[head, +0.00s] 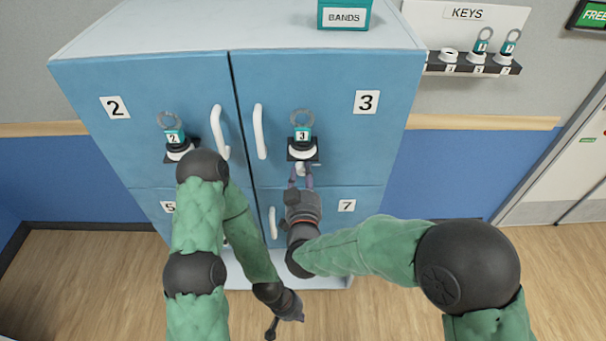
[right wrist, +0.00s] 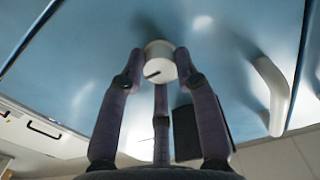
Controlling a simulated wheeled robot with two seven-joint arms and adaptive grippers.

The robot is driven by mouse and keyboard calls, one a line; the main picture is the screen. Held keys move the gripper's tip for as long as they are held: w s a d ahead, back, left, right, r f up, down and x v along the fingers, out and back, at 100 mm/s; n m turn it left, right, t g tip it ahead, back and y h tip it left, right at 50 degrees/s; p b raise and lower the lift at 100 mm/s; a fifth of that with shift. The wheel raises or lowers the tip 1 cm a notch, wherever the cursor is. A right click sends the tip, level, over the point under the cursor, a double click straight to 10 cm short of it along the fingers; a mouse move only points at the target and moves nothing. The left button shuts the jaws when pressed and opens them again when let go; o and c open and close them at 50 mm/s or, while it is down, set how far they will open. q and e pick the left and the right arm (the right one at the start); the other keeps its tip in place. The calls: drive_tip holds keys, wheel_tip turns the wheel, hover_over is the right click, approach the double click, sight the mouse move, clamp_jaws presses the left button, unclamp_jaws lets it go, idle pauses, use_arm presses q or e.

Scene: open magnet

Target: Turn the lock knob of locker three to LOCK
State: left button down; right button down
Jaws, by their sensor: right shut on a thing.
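Locker three's blue door (head: 345,155) is shut and bears the number 3. Its white lock knob (head: 300,169) sits below a black key shelf (head: 303,151), and my right gripper (head: 301,180) is shut on it. In the right wrist view the fingers (right wrist: 160,80) surround the white round knob (right wrist: 158,52), which has a short dark mark on its face. No LOCK lettering can be read. My left gripper (head: 285,322) hangs low in front of the cabinet, fingers apart and empty.
A white door handle (head: 260,131) stands left of the knob and shows in the right wrist view (right wrist: 272,95). A ring key tagged 3 (head: 302,128) is above the knob. Locker two (head: 135,140) has its own key. A teal BANDS box (head: 344,15) is on top.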

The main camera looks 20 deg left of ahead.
drive_tip(key=shift+a+r+n, duration=0.1)
drive_tip(key=shift+r+n, duration=0.25)
drive_tip(key=shift+n, duration=0.15)
drive_tip(key=n+p, duration=0.1)
drive_tip(key=n, duration=0.1)
drive_tip(key=shift+r+n+p, duration=0.1)
drive_tip(key=shift+n+p, duration=0.2)
drive_tip(key=shift+n, duration=0.1)
drive_tip(key=n+p, duration=0.2)
drive_tip(key=n, duration=0.3)
drive_tip(key=shift+a, duration=0.1)
drive_tip(key=n+p, duration=0.2)
drive_tip(key=n, duration=0.3)
drive_tip(key=shift+a+f+n+p, duration=0.15)
drive_tip(key=shift+n+p, duration=0.5)
drive_tip(key=shift+n, duration=1.25)
drive_tip(key=shift+f, duration=0.15)
drive_tip(key=shift+s, duration=0.1)
